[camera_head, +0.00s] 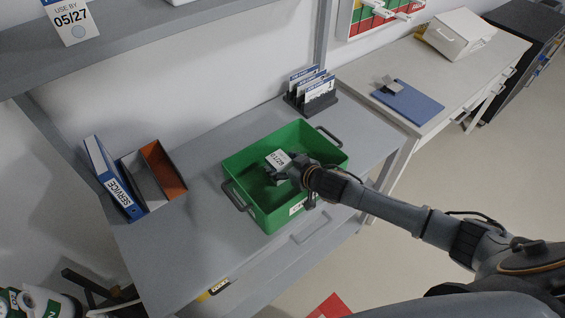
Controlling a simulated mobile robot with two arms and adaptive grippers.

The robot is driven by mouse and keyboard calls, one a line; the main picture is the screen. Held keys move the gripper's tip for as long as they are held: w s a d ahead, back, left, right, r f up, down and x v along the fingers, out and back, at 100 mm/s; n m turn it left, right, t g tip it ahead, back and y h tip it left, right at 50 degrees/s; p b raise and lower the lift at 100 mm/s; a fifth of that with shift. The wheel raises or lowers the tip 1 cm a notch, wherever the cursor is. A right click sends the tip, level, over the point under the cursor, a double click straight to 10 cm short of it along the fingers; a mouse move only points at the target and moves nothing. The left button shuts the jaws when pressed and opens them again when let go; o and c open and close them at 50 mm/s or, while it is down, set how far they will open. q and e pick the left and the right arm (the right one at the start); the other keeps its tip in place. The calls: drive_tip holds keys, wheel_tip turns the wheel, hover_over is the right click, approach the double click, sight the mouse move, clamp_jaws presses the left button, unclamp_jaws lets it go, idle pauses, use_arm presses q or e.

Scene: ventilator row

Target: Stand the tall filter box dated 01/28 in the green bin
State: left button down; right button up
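The green bin (245,198) stands on the grey bench, with dark handles at its ends. A small box with a white printed face (277,159) is inside the bin's outline; its date is too small to read surely. My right gripper (283,175) reaches over the bin from the right, at the box's lower right edge. Its fingers are dark and partly hidden, so I cannot tell whether they grip the box or only touch it. A tall box marked USE BY 05/27 (70,20) stands on the upper shelf. My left gripper is out of view.
A blue SERVICE binder (112,180) and an open grey and orange holder (152,178) stand left of the bin. A dark rack of cards (312,92) stands behind it. A blue board (407,102) lies on the right-hand table. The front left bench top is clear.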

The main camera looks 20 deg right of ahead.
drive_tip(key=shift+r, duration=0.1)
drive_tip(key=shift+r, duration=0.15)
drive_tip(key=b+v, duration=0.1)
drive_tip(key=v, duration=1.1)
